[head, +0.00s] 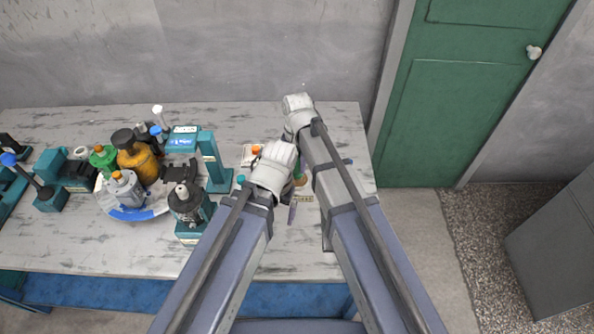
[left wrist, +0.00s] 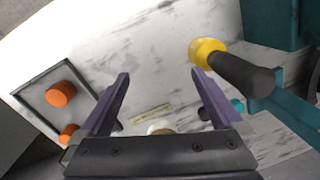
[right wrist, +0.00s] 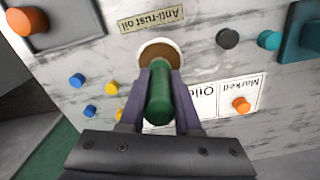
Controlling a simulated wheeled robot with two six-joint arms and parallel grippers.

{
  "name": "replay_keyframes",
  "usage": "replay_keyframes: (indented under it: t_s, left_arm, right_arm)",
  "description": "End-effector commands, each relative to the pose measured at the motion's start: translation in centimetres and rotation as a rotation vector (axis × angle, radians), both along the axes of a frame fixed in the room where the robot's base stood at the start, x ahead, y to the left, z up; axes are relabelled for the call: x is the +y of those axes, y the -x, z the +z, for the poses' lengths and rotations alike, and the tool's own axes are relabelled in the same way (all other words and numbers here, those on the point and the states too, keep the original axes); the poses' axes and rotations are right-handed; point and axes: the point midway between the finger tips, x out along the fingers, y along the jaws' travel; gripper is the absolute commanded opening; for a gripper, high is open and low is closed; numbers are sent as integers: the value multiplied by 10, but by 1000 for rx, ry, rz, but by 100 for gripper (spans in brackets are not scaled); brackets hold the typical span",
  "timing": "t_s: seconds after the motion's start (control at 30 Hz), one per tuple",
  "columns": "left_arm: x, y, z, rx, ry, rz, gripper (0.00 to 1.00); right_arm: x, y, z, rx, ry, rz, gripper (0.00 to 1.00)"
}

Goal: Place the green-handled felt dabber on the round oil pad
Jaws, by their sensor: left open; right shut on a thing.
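The green-handled felt dabber (right wrist: 158,95) is clamped between the fingers of my right gripper (right wrist: 160,72). Its green also shows in the head view (head: 297,173). It is over the round oil pad (right wrist: 168,50), a brown disc in a pale rim beside the Anti-rust oil label (right wrist: 151,19). The felt end is hidden, so I cannot tell if it touches the pad. My left gripper (left wrist: 160,78) is open and empty near the same label (left wrist: 150,113); part of the pad's rim (left wrist: 160,127) shows beyond its palm.
A tray with an orange knob (left wrist: 60,95) and a yellow-and-black tool (left wrist: 230,70) flank my left gripper. A marked/oiled card (right wrist: 225,95) and several small coloured pegs lie around the pad. Bottles on a round tray (head: 130,210) stand left. The table's front right is mostly clear.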

Motion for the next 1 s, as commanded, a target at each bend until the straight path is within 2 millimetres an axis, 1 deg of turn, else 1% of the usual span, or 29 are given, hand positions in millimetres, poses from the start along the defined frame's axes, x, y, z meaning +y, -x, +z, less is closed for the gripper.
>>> replay_keyframes:
  t_s: [0.03, 0.27, 0.43, 0.47, 0.7, 1.0]
  left_arm:
    - [0, 0, -6, 0, 0, 0, 100]
    - [0, 0, -3, 0, 0, 0, 100]
    - [0, 0, -9, 0, 0, 0, 100]
    - [0, 0, -7, 0, 0, 0, 100]
    - [0, 0, -6, 0, 0, 0, 100]
    - [0, 0, -5, 0, 0, 0, 100]
  right_arm:
    - [0, 0, -6, 0, 0, 0, 0]
    - [0, 0, -3, 0, 0, 0, 0]
    - [0, 0, -8, 0, 0, 0, 0]
    - [0, 0, -7, 0, 0, 0, 35]
    - [0, 0, -6, 0, 0, 0, 62]
    - [0, 0, -5, 0, 0, 0, 62]
